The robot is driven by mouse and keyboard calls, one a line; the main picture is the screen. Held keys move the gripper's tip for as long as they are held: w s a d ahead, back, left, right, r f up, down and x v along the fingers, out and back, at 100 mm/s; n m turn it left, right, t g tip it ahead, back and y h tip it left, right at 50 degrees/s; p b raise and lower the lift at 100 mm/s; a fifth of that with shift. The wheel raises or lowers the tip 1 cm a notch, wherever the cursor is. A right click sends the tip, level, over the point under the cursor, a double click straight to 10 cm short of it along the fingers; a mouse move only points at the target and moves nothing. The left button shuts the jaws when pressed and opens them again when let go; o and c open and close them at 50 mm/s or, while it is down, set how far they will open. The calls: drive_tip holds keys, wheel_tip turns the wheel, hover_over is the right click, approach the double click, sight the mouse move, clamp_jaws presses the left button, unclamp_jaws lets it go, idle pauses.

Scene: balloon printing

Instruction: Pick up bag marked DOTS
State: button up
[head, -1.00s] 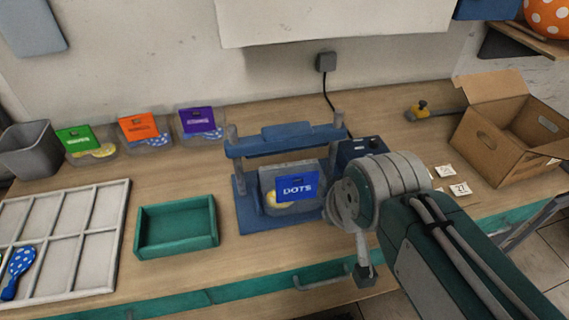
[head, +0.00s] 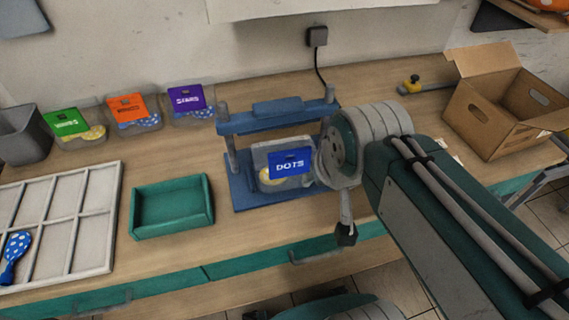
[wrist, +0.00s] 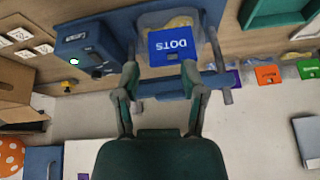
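The bag marked DOTS (head: 288,162) is clear with a blue label and something yellow inside. It stands upright in the blue press frame (head: 240,193), below its crossbar. In the wrist view the DOTS bag (wrist: 172,46) shows upside down, just beyond my fingertips. My gripper (wrist: 160,70) is open, its two fingers spread apart with nothing between them. The bag sits ahead of the fingers, nearer the right one; I cannot tell whether they touch it. In the head view my wrist is just right of the bag, and the fingers are hidden.
Bags with green (head: 66,122), orange (head: 127,107) and purple (head: 186,98) labels stand at the back left. A green tray (head: 172,232) is left of the press, beside a white divided tray (head: 117,190). An open cardboard box (head: 487,145) stands right. A wall plug's cable hangs behind.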

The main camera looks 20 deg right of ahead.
drive_tip(key=w+r+m+g, duration=0.1)
drive_tip(key=w+m+g, duration=0.2)
drive_tip(key=w+m, duration=0.5)
drive_tip(key=m+g, duration=0.2)
drive_tip(key=m, duration=0.6)
hover_over(296, 149)
drive_tip(key=shift+s+a+f, duration=0.2)
drive_tip(key=shift+f, duration=0.6)
drive_tip(key=shift+w+f+m, duration=0.15)
drive_tip(key=shift+m, duration=0.25)
drive_tip(key=shift+f, duration=0.35)
wheel_tip(296, 149, down, 10)
drive_tip(key=shift+d+r, duration=0.1)
drive_tip(key=shift+d, duration=0.05)
clamp_jaws()
